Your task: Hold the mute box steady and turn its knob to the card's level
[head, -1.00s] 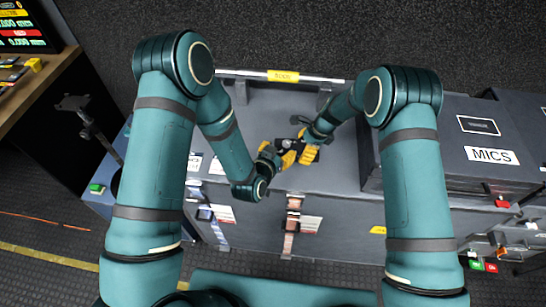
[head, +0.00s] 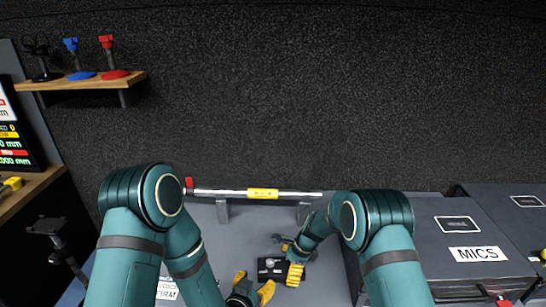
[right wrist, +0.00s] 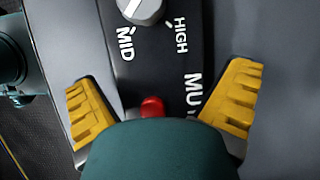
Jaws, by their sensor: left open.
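The black mute box (head: 268,275) lies on the grey case top, with its pale knob (head: 271,264) near the middle. The right wrist view shows the knob (right wrist: 143,8) at the top edge, the words MID and HIGH, part of MU, and a red lamp (right wrist: 152,106). The knob's full pointer is out of frame. My right gripper (head: 295,273) is at the box's right end; its yellow fingers (right wrist: 163,92) straddle the box, and contact is unclear. My left gripper (head: 254,285) is open and empty, at the box's front left.
A white card (head: 167,291) ending in FIRM is partly hidden by my left arm; no level is readable. A metal bar (head: 225,193) with a yellow label spans the case's back. A MICS case (head: 435,240) stands right. A shelf (head: 110,82) holds stands.

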